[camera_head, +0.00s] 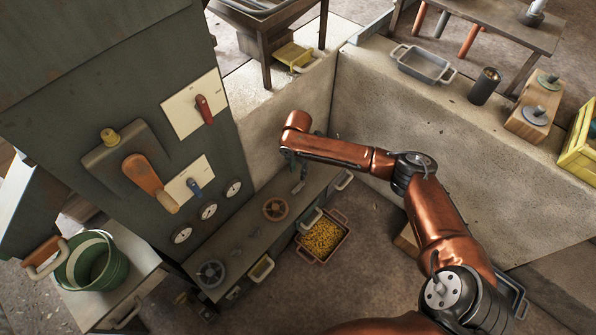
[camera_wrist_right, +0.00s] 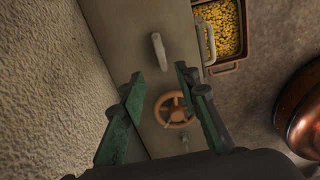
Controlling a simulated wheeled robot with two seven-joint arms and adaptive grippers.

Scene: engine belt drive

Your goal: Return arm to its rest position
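My right arm (camera_head: 345,155) is copper-coloured and stretches from the lower right to the long low bench (camera_head: 237,235) beside the grey machine panel. My right gripper (camera_head: 291,160), small in the head view, points down over the far part of the bench. In the right wrist view its green fingers (camera_wrist_right: 160,76) are spread apart with nothing between them. An orange handwheel (camera_wrist_right: 177,110) and a pale upright handle (camera_wrist_right: 159,51) on the bench show beyond the fingers, clear of them. My left gripper shows in neither view.
A tray of yellow pieces (camera_head: 322,238) stands on the floor beside the bench. The grey panel (camera_head: 100,90) with a red switch (camera_head: 203,108), an orange lever (camera_head: 148,181) and several gauges rises at left. A concrete wall (camera_head: 455,150) borders the right.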

